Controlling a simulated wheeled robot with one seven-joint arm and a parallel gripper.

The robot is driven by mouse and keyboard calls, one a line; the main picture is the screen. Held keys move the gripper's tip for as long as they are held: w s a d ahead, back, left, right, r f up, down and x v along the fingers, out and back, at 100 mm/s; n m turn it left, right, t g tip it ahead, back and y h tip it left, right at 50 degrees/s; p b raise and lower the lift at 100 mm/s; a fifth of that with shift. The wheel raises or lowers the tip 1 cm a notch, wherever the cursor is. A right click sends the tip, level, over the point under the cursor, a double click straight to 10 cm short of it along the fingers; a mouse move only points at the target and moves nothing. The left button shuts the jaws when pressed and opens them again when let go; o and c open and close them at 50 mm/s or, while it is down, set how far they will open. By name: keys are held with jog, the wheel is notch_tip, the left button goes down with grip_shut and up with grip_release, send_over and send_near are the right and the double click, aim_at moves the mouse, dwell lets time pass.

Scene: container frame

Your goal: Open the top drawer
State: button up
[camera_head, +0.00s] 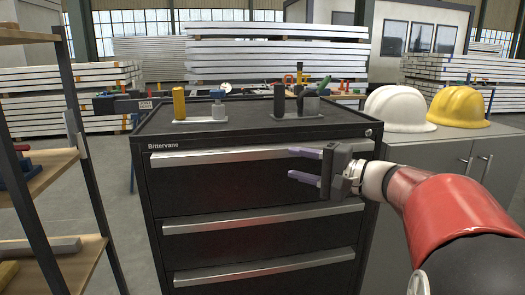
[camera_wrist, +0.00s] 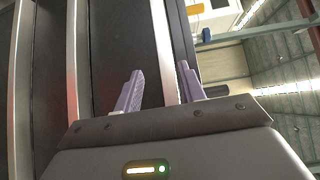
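The dark drawer cabinet (camera_head: 150,190) stands in the middle of the head view. Its top drawer (camera_head: 215,187) looks shut and has a long silver handle strip (camera_head: 215,156) along its upper edge. My gripper (camera_head: 290,165) is open and empty in front of the right part of the top drawer, with one finger above the other. In the wrist view, turned sideways, my gripper (camera_wrist: 160,70) has its two purple fingers on either side of the top handle strip (camera_wrist: 160,35). I cannot tell whether the fingers touch it.
Lower drawers with silver handles (camera_head: 260,217) are below. A yellow-handled item (camera_head: 179,104) and grey blocks stand on the cabinet top. A shelf rack (camera_head: 60,180) is at left. A grey cupboard (camera_head: 440,155) with white and yellow helmets (camera_head: 458,107) is at right.

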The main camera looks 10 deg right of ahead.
aim_at(273, 156)
jog(key=x, duration=0.2)
jog(key=p+x, duration=0.1)
jog(key=x, duration=0.4)
jog(key=shift+w+a+r, duration=0.1)
jog(key=shift+w+r, duration=0.15)
jog(key=shift+w, duration=0.2)
jog(key=shift+f, duration=0.1)
grip_shut()
